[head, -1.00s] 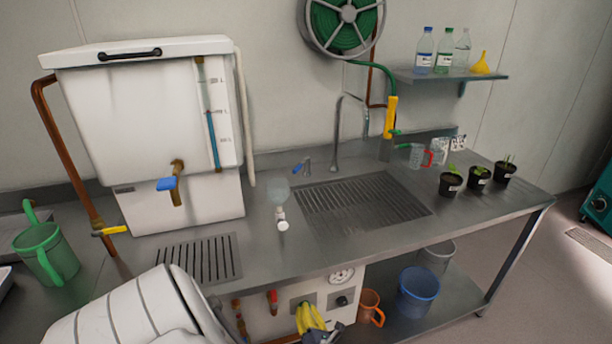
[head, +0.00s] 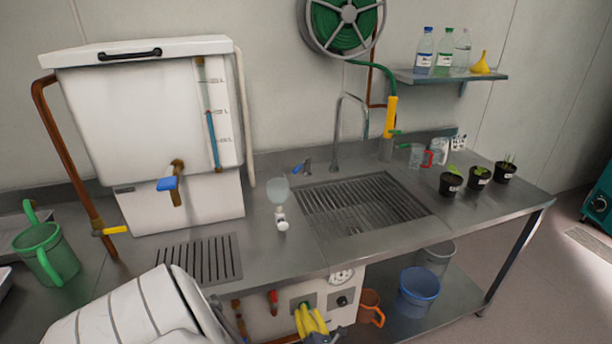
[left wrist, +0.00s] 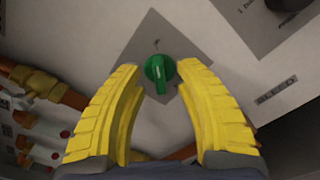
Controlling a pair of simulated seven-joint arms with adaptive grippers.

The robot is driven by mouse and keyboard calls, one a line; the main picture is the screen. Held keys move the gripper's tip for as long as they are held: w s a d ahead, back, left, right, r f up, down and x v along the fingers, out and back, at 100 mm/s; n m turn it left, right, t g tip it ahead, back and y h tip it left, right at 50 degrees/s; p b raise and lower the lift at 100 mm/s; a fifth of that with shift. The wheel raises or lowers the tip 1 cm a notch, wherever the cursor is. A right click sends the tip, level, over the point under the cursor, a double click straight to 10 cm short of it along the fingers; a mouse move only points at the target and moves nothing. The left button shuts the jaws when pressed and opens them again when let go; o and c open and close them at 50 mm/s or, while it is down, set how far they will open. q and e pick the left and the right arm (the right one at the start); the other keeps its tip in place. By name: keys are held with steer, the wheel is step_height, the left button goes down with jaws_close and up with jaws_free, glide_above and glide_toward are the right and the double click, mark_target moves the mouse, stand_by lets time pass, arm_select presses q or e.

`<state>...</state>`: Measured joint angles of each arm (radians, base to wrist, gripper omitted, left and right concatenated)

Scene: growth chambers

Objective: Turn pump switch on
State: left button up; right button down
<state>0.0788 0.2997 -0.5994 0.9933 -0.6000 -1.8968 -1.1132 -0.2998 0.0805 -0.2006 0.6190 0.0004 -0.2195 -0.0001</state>
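A green rotary switch (left wrist: 159,69) sits on a grey square plate on the white pump panel in the left wrist view. Its grip bar points roughly down in that picture. My left gripper (left wrist: 160,78) has two yellow fingers spread apart, one on each side of the switch. Gaps show between the fingertips and the switch, so nothing is gripped. In the head view my left gripper (head: 311,312) is in front of the white pump box (head: 267,325) under the counter, and its fingers partly cover the switch area. My right gripper is not in view.
A gauge (head: 342,275) and a black knob (head: 342,300) are right of the gripper, with a red-handled valve (head: 273,297) to its left. An orange jug (head: 369,307) and blue bucket (head: 417,292) stand on the lower shelf. The counter edge is above the gripper.

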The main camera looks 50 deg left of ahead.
arm_select(q)
steer(key=v, duration=1)
steer(key=shift+d, duration=0.25)
steer(key=shift+s, duration=0.1)
steer(key=s+d+f+n+g+h, duration=0.15)
steer(key=f+n+h, duration=0.3)
steer(key=f, duration=0.55)
steer(key=s+d+f+n+g+h, duration=0.1)
steer(key=s+d+f+n+h, duration=0.2)
steer(key=f+n, duration=0.5)
steer(key=s+d+f+n+g+h, duration=0.2)
steer(key=s+d+f+n+h, duration=0.45)
steer(key=s+f, duration=0.45)
steer(key=s+f+n+h, duration=0.1)
steer(key=s+n, duration=0.3)
steer(key=s, duration=0.5)
steer(key=s+d+f+n+h, duration=0.1)
steer(key=s+f+n, duration=0.3)
steer(key=s, duration=0.5)
steer(key=shift+s+d+n+g+h, duration=0.3)
steer(key=shift+s+n+g, duration=0.1)
steer(key=shift+n+g, duration=0.1)
